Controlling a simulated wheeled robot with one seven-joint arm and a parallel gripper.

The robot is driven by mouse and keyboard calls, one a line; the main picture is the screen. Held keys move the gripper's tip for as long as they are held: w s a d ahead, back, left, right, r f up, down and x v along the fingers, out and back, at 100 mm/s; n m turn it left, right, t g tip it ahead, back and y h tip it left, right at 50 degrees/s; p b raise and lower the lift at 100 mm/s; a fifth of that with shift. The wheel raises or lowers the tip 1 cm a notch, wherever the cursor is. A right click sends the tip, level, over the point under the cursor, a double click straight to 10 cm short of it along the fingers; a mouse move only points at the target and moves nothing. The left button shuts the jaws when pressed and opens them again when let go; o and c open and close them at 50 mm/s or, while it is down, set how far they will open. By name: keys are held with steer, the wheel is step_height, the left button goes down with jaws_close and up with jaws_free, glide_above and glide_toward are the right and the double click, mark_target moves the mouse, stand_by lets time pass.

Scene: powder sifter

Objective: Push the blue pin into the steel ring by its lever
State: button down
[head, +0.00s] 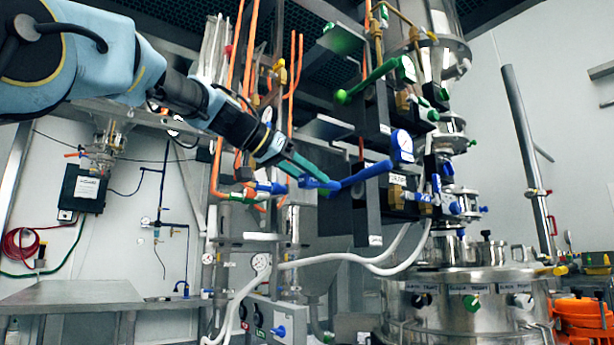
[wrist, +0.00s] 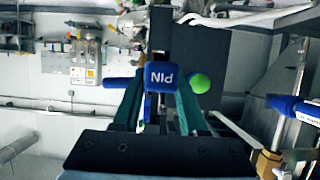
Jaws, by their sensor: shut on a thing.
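My gripper (head: 312,177) reaches in from the upper left with its teal fingers at a blue part in the middle of the head view. In the wrist view my gripper (wrist: 160,98) has its two fingers on either side of the blue pin (wrist: 161,78), whose block face carries upside-down "PIN" lettering. The jaws are shut on it. A blue bar (wrist: 120,82) shows behind the left finger. In the head view a long blue lever (head: 367,174) lies just right of the fingertips. I cannot make out the steel ring; the fingers and pin may hide it.
A green ball knob (wrist: 200,83) is close to the right finger in the wrist view. A round blue-rimmed gauge (head: 402,146) and a green lever (head: 366,80) are nearby. Orange pipes (head: 290,75) stand behind my gripper. A steel vessel (head: 465,315) fills the lower right.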

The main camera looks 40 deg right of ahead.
mark_target(344, 183)
steer(key=shift+s+d+r+p, duration=0.15)
steer(key=shift+d+p, duration=0.65)
steer(key=shift+d, duration=1.45)
steer(key=shift+b, duration=0.35)
steer(key=shift+s+d+p, duration=0.2)
steer(key=shift+d+p, duration=1.3)
steer(key=shift+d, duration=1.2)
steer(key=shift+c, duration=1.8)
jaws_free()
steer(key=b+v, duration=0.1)
steer(key=v, duration=0.9)
steer(key=shift+a+r+b, duration=0.1)
steer(key=shift+a+b, duration=0.25)
steer(key=shift+b, duration=0.05)
